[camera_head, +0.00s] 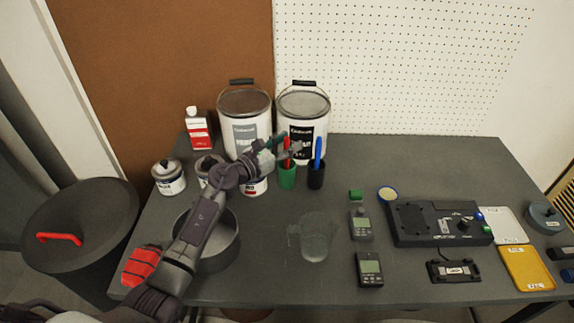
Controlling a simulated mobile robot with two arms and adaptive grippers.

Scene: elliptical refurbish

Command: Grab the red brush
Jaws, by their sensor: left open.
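The red brush (287,161) stands upright in a green cup (287,178), its red handle rising above the rim. My left gripper (291,147) reaches in from the left and is open at the upper part of the handle. Its fingers partly cover the handle, and I cannot tell if they touch it. A blue brush (318,150) stands in a black cup (316,177) just to the right. My right gripper is not in view.
Two large paint buckets (241,108) stand close behind the cups. A grey pot (225,255) sits under my left arm. A clear pitcher (314,240) stands in front. Meters (369,268) and a black device (415,224) lie to the right on the grey table (350,145).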

